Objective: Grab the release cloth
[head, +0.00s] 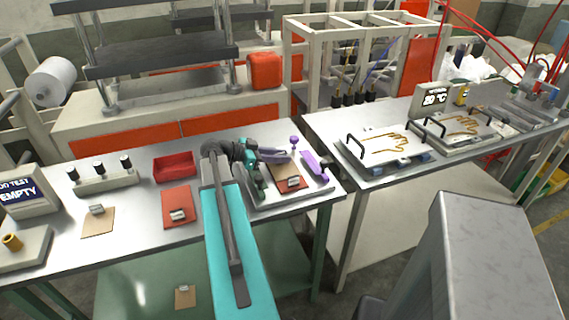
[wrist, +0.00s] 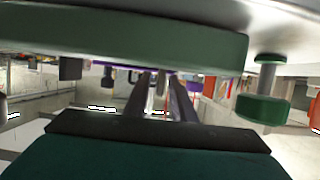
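A red-brown sheet (head: 288,182) with a small metal block on it lies on a grey tray at the table's right end. A similar red-brown sheet (head: 180,208) lies flat left of my arm, also with a metal block on it. A tan sheet (head: 92,225) lies farther left. I cannot tell which of them is the release cloth. My gripper (head: 290,155) is above the tray, by the near sheet, and is partly hidden by my arm. In the wrist view its dark fingers (wrist: 162,98) stand apart, with nothing visibly held between them.
A purple-handled part (head: 316,166) stands at the tray's right side. A red bin (head: 175,167) stands behind the left red-brown sheet. The right table carries plates with glove outlines (head: 385,145). A gap separates the tables. In the wrist view a green bar (wrist: 120,50) spans above the fingers.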

